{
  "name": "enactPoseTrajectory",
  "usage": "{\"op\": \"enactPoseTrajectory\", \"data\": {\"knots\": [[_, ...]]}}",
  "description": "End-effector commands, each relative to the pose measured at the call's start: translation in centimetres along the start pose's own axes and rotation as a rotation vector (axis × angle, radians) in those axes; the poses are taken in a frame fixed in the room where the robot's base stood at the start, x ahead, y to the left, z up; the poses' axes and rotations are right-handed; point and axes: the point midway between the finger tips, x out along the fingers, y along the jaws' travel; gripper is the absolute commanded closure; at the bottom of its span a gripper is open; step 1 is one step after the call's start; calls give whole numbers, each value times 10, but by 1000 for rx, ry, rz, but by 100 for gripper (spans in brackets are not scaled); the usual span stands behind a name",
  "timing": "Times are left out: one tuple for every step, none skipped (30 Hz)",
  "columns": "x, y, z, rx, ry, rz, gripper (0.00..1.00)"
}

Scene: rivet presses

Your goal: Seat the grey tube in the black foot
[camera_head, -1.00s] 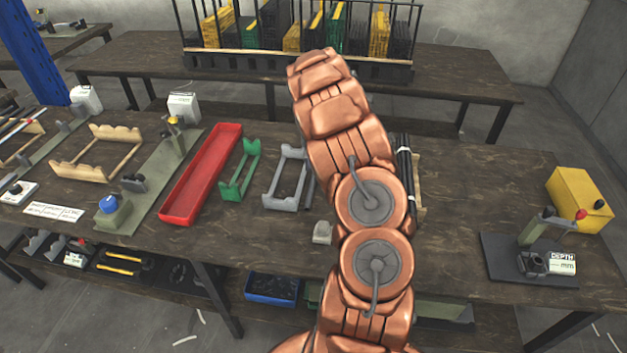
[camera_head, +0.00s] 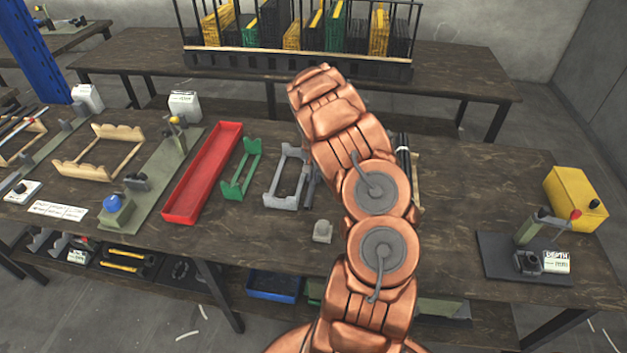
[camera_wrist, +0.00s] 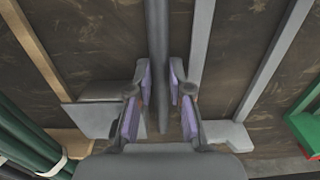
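A dark grey tube (camera_wrist: 158,45) shows in the wrist view, running down from the top edge between my fingers. My gripper (camera_wrist: 165,85) is open, with a purple-padded finger on each side of the tube and gaps beside it. In the head view, a dark tube (camera_head: 311,188) lies along the right side of a grey cradle (camera_head: 270,185); my arm hides the gripper there. A black socket-like piece (camera_head: 527,263), possibly the black foot, sits on the dark base at the right, beside a DEPTH label (camera_head: 557,261).
A green cradle (camera_head: 238,187) and red tray (camera_head: 184,214) lie left. Banded dark green tubes (camera_wrist: 25,140) lie at the wrist view's lower left. A yellow box (camera_head: 573,198) stands right. Table between arm and press is clear.

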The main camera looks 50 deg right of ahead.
Motion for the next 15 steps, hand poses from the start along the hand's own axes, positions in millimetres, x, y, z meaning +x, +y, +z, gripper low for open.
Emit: {"op": "enactPoseTrajectory", "data": {"knots": [[0,0,0,0,0,0,98],[0,0,0,0,0,0,100],[0,0,0,0,0,0,100],[0,0,0,0,0,0,100],[0,0,0,0,0,0,100],[0,0,0,0,0,0,100],[0,0,0,0,0,0,100],[0,0,0,0,0,0,100],[0,0,0,0,0,0,100],[0,0,0,0,0,0,100],[0,0,0,0,0,0,100],[0,0,0,0,0,0,100],[0,0,0,0,0,0,100],[-1,0,0,0,0,0,100],[-2,0,0,0,1,0,100]]}}
